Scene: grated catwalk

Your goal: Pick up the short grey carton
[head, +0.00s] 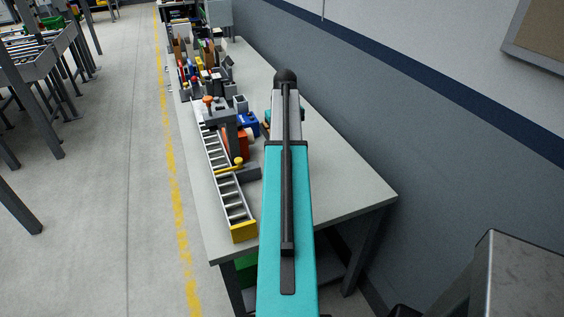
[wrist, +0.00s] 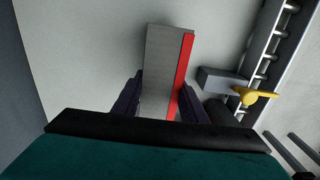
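A short grey carton with a red side (wrist: 166,70) shows in the middle of the wrist view, above a pale grey surface. My gripper (wrist: 160,90) has its two dark fingers on either side of the carton. No clear gap shows between the fingers and the carton, so the gripper looks shut on it. The near end of the carton is hidden by the wrist housing. In the head view my teal arm reaches over the workbench (head: 340,186) and hides the gripper and the carton, so I cannot tell from there how high it is.
A grey ladder-like rail with a yellow end (head: 243,231) runs along the bench's left edge. A yellow lever (wrist: 257,97) with a grey block shows right of the gripper. Boxes and parts crowd the bench's far half. The wall stands to the right; the bench's near right is clear.

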